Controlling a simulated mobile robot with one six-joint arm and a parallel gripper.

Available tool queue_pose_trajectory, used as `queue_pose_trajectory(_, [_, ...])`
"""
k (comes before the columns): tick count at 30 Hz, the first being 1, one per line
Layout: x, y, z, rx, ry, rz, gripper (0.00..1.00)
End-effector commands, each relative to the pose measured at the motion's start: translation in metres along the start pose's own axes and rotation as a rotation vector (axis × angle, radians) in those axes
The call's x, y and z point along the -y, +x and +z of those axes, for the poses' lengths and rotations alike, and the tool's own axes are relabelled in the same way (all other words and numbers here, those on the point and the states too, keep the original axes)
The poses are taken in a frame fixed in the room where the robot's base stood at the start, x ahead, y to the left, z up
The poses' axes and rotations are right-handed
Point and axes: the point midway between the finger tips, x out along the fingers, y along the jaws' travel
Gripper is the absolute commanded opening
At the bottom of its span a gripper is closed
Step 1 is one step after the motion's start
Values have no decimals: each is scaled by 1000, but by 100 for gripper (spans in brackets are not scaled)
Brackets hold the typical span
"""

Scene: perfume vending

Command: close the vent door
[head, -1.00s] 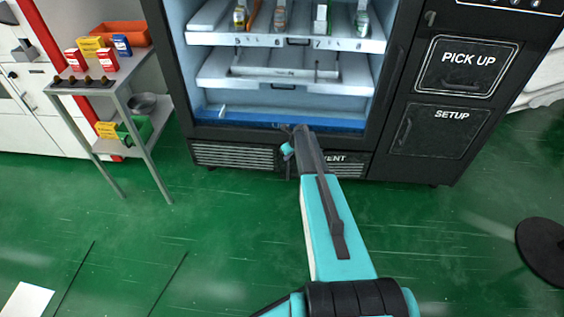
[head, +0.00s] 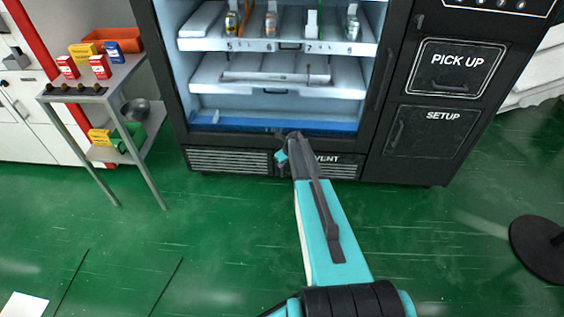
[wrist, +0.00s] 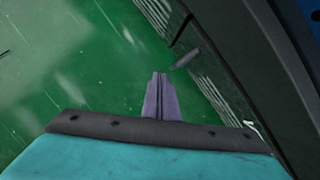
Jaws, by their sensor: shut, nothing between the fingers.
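The vent door is the dark, louvred panel marked VENT (head: 326,160) at the bottom of the vending machine in the head view, partly hidden behind my arm. My gripper (wrist: 160,76) is shut and empty, its two fingers together and pointing at the green floor beside the machine's base. In the wrist view a small grey bar handle (wrist: 186,58) sticks out from the louvred front, just beyond and right of the fingertips, with a small gap seen. A dark seam runs behind the handle. I cannot tell how far the door stands from the frame.
Another louvred panel (head: 230,162) lies left of the vent door. The SETUP door (head: 437,134) and PICK UP door (head: 462,68) are to the right. A metal rack (head: 150,178) with boxes stands left. A round black base (head: 540,248) is at far right. The floor in front is mostly clear.

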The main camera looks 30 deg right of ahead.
Motion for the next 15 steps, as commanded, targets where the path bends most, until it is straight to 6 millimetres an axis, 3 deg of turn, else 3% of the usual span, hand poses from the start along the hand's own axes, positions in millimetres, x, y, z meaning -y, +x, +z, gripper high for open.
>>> queue_pose_trajectory(3, [-11,-7,-6,1,-1,0,0])
queue_pose_trajectory(15, [-23,-55,-1,0,0,0,0])
